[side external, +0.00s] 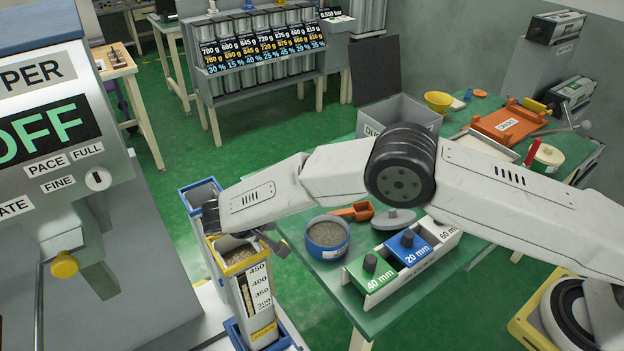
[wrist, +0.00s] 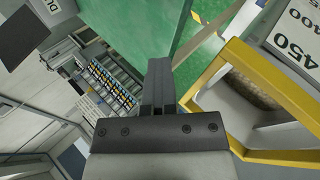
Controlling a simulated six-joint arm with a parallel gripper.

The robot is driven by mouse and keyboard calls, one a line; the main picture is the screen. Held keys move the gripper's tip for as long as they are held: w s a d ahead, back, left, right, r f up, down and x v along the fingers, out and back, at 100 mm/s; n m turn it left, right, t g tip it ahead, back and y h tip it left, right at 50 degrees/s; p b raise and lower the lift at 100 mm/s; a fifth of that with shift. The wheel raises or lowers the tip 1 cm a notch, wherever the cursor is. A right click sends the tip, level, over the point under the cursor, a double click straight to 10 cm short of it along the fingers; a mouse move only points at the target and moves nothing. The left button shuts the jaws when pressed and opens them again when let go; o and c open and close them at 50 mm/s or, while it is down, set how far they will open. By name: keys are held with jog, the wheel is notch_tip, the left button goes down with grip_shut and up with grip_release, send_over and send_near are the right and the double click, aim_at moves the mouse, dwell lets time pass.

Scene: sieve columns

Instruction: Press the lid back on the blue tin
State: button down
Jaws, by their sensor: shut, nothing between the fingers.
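The blue tin (side external: 327,236) stands open on the green table, filled with grey-brown grains. A grey round lid with a knob (side external: 394,221) lies on the table to the right of the tin, apart from it. My gripper (side external: 279,246) is left of the tin, by the top of a yellow-rimmed column. In the wrist view my gripper (wrist: 158,68) has its fingers together with nothing between them. Neither tin nor lid shows in the wrist view.
The yellow-rimmed column (side external: 237,262) also shows close by in the wrist view (wrist: 285,95). An orange scoop (side external: 353,211) lies behind the tin. A white rack (side external: 403,262) with green and blue blocks stands to its right. A grey bin (side external: 399,115) is farther back.

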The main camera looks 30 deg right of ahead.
jog(key=shift+n+t, duration=0.3)
jog(key=shift+n, duration=0.2)
jog(key=shift+w+a+r, duration=0.15)
jog(key=shift+w+a, duration=0.15)
jog(key=shift+a, duration=0.55)
jog(key=shift+w+a+r, duration=0.1)
jog(key=shift+w+a, duration=0.2)
jog(key=shift+a, duration=0.6)
jog(key=shift+w+a+r, duration=0.15)
jog(key=shift+w+a, duration=0.15)
jog(key=shift+a, duration=0.55)
dwell(1.0)
jog(key=shift+f, duration=0.4)
dwell(1.6)
jog(key=shift+c, duration=1.8)
grip_release()
jog(key=shift+r, duration=0.2)
